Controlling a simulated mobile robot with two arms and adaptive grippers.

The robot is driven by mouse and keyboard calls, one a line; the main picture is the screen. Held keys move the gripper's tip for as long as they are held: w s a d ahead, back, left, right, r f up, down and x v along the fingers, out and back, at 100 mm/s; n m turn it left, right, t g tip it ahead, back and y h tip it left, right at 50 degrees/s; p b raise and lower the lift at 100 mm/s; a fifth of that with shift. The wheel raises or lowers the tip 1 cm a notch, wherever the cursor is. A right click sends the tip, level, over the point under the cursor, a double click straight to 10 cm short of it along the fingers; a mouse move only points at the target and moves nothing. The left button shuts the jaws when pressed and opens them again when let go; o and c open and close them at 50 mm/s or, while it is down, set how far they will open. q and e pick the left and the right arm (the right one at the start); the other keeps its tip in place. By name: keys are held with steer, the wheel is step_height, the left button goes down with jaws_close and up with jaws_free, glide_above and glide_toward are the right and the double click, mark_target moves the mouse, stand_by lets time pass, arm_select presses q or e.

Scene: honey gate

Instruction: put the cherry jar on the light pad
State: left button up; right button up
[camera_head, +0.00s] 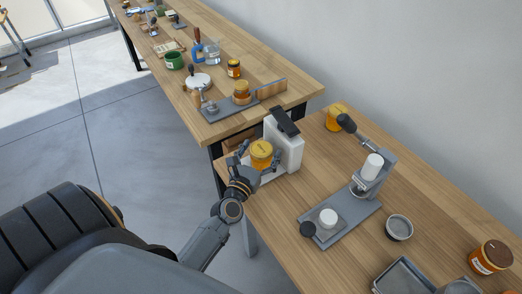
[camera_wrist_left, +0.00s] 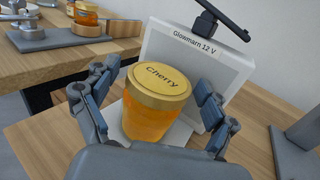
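The cherry jar (camera_head: 262,150) is amber with a yellow lid. In the left wrist view the jar (camera_wrist_left: 155,105) shows "Cherry" on its lid and looks upright. It is over or on the white base of the light pad (camera_head: 272,178), in front of its upright white panel (camera_wrist_left: 208,62), marked "Glowmarn 12 V". The jar's bottom edge is hidden, so contact with the base is unclear. My left gripper (camera_head: 258,156) has its fingers on both sides of the jar. In the wrist view the gripper (camera_wrist_left: 155,95) looks open, with narrow gaps beside the jar. My right gripper is not in view.
Another yellow-lidded jar (camera_head: 335,118) stands behind the panel. A grey stand (camera_head: 340,222) with white parts, a round bowl (camera_head: 399,228), a brown-lidded jar (camera_head: 491,257) and a grey tray (camera_head: 402,277) are to the right. A second table (camera_head: 290,92) holds several objects.

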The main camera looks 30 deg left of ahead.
arm_select(q)
steer(key=shift+s, duration=0.2)
steer(key=s+b, duration=0.1)
steer(key=s, duration=0.2)
steer(key=s+d+b, duration=0.1)
steer(key=s, duration=0.3)
steer(key=s+d, duration=0.1)
steer(key=s, duration=0.2)
steer(key=shift+s+b, duration=0.2)
steer(key=shift+b, duration=0.2)
steer(key=shift+s+d+r, duration=0.1)
steer(key=shift+s+d, duration=0.1)
steer(key=shift+s, duration=0.3)
